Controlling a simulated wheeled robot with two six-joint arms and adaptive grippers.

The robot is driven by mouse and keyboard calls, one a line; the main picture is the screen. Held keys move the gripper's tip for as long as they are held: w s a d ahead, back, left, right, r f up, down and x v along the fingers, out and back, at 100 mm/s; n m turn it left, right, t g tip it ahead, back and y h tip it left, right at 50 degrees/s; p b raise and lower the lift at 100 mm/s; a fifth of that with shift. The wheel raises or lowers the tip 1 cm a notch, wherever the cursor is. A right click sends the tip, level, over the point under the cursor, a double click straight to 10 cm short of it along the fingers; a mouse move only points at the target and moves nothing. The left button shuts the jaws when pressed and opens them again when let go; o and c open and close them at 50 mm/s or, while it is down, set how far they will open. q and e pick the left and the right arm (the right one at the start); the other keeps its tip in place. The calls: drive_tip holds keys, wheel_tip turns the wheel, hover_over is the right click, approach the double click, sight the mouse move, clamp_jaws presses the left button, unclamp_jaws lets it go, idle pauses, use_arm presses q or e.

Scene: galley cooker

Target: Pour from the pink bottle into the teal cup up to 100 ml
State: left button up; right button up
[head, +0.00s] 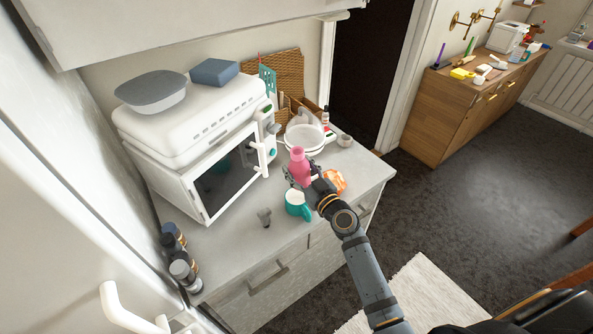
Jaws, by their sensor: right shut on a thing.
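The pink bottle (298,168) is in my right gripper (302,180), above the counter. It looks close to upright, with its neck at the top. The teal cup (297,203) stands on the counter just below and in front of the bottle, with its handle toward the front and its pale inside partly visible. My right gripper is shut around the bottle, and its fingers hide part of the bottle's lower body. I cannot see any liquid level in the cup. My left gripper is not in view.
A white microwave (215,165) stands left on the counter (240,250). A small grey object (265,217) lies left of the cup. An orange-and-white item (333,181) is right of the gripper. Dark bottles (174,234) stand at the left edge.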

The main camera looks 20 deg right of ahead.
drive_tip(key=shift+w+d+r+n, duration=0.1)
drive_tip(key=shift+w+d+n, duration=0.1)
drive_tip(key=shift+n, duration=0.2)
drive_tip(key=shift+w, duration=0.1)
drive_tip(key=shift+b, duration=0.4)
drive_tip(key=shift+d+n, duration=0.15)
drive_tip(key=shift+n, duration=0.25)
drive_tip(key=shift+w+d+n+b, duration=0.1)
drive_tip(key=shift+d+n+b, duration=0.35)
drive_tip(key=shift+b, duration=0.45)
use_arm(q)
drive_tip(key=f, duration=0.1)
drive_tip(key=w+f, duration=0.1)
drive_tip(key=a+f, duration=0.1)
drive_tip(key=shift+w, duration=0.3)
use_arm(e)
drive_tip(key=shift+w+r+n, duration=0.1)
drive_tip(key=shift+n, duration=0.25)
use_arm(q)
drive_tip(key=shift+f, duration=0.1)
